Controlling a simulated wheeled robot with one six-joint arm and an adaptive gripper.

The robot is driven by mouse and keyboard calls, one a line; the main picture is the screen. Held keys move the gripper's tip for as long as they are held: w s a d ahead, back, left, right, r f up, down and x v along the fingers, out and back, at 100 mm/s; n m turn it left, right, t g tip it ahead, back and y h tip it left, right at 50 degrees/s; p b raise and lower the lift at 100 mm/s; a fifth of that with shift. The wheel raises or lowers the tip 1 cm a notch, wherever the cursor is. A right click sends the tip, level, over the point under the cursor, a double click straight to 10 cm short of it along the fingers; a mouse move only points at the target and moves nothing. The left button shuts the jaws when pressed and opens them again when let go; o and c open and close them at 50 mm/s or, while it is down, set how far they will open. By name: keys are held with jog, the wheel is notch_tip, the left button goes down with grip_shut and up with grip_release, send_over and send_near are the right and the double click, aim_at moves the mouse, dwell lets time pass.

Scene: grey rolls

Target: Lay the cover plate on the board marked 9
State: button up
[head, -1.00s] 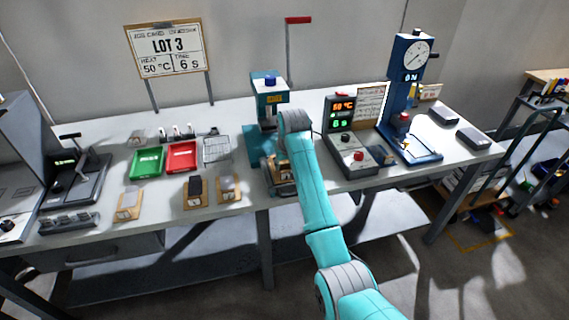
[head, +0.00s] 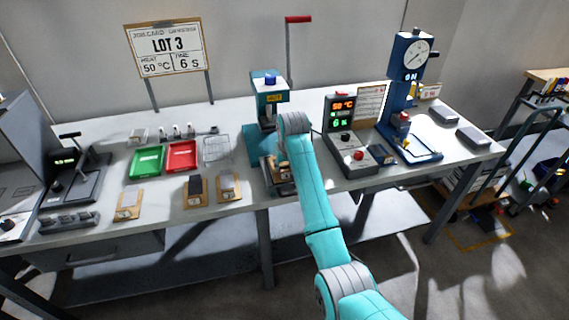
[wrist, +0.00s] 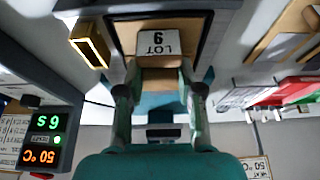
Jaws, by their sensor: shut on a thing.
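My gripper (wrist: 160,88) is shut on a tan piece (wrist: 160,74), which I take to be the cover plate. Its fingers stand on either side of the piece in the wrist view. Just beyond the fingertips, a brown board (wrist: 182,30) carries a white label (wrist: 158,43) reading LOT with a digit, 9 or 6 depending on which way up it is. The board lies in a dark-edged tray at the teal press (head: 270,100). My arm partly hides this spot in the head view. I cannot tell whether the held piece touches the board.
Small wooden boards (head: 128,206) lie along the front of the bench, left of the press. Green (head: 147,161) and red (head: 181,156) trays lie behind them. A control box (head: 341,125) stands close right of the press, with a dial gauge stand (head: 406,90) beyond.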

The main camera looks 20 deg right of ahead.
jog(key=shift+f, duration=0.4)
jog(key=o, duration=1.2)
jog(key=v, duration=1.2)
jog(key=shift+s, duration=0.1)
